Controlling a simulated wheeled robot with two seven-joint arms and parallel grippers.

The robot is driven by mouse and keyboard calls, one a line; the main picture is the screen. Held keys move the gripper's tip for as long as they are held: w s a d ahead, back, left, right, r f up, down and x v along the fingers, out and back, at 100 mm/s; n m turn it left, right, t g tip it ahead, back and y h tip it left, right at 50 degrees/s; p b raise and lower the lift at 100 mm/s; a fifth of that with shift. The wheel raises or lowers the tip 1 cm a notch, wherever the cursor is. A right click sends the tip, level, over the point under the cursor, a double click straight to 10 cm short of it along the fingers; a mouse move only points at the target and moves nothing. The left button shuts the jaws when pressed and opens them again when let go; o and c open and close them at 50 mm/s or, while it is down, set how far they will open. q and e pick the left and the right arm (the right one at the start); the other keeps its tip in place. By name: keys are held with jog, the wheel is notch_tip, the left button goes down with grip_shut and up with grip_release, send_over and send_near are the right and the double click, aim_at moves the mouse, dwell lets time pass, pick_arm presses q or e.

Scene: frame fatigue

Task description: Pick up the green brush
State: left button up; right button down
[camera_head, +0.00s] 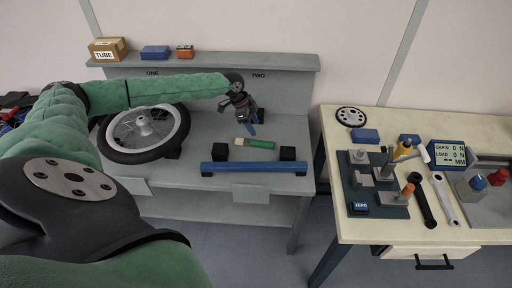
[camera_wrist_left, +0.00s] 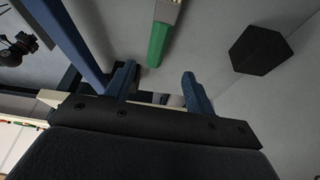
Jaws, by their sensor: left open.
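The green brush (camera_head: 261,144) lies on the grey workbench between two black blocks, with its pale bristle end to the left. In the left wrist view the green brush (camera_wrist_left: 158,42) shows at the top, beyond the fingertips and roughly in line with the gap between them. My left gripper (camera_head: 252,128) is above the bench just behind the brush, apart from it. Its two blue fingers (camera_wrist_left: 160,82) are spread with nothing between them. My right gripper is not in view.
A blue tube (camera_head: 254,168) lies in front of the brush by the black blocks (camera_head: 288,154). A wheel (camera_head: 145,132) rests at the left of the bench. A back shelf (camera_head: 220,62) holds small boxes. A cream table (camera_head: 335,180) with tools stands at right.

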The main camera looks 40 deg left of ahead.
aim_at(259, 141)
pick_arm(q)
jog(key=shift+f+b, duration=0.3)
jog(key=shift+f, duration=0.45)
jog(key=shift+p+x, duration=0.45)
jog(key=shift+x, duration=0.75)
jog(key=x, duration=0.1)
jog(key=p+x, duration=0.2)
jog(key=x, duration=0.1)
jog(key=shift+s+f, duration=0.1)
jog(key=shift+s, duration=0.2)
jog(key=shift+d+f+p, duration=0.15)
jog(key=shift+f+p, duration=0.2)
jog(key=shift+f, duration=0.25)
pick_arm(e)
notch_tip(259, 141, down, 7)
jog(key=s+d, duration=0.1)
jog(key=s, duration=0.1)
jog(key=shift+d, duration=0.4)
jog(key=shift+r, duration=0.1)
pick_arm(q)
jog(key=shift+w, duration=0.1)
jog(key=c, duration=1.1)
